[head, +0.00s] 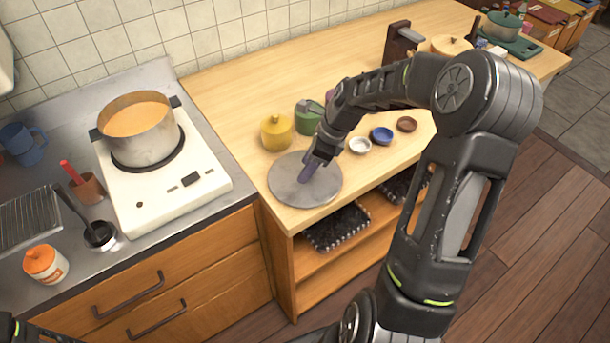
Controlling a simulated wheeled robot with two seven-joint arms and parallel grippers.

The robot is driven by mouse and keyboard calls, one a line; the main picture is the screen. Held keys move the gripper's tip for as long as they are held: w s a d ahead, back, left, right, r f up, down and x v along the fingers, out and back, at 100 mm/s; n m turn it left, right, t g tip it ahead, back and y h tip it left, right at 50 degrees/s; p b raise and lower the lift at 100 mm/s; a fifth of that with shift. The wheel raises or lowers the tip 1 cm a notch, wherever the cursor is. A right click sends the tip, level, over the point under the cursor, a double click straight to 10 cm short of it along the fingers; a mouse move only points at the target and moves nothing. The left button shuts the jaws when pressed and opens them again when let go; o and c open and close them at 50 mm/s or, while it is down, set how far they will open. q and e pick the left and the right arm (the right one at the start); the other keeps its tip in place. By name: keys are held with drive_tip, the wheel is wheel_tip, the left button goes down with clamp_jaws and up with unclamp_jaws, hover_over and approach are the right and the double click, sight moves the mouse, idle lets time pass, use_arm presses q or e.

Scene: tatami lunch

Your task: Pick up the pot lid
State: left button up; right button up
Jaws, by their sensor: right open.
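The pot lid (284,184) is a flat grey disc lying on the front left corner of the wooden counter. My right gripper (307,172) reaches down over the middle of the lid and is open. Its fingers hide the lid's centre, so I cannot tell whether they touch it or whether a knob is between them. A metal pot (143,149) with orange contents stands uncovered on the white stove to the left. My left gripper is not in view; only a dark bit of my left arm shows at the lower left corner.
A yellow jar (276,132) and a green container (309,117) stand just behind the lid. Small white (360,145), blue (381,135) and brown (406,124) dishes sit to its right. The wooden counter (225,95) is clear at the back left.

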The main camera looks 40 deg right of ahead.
drive_tip(key=shift+c, duration=0.6)
clamp_jaws()
idle(0.4)
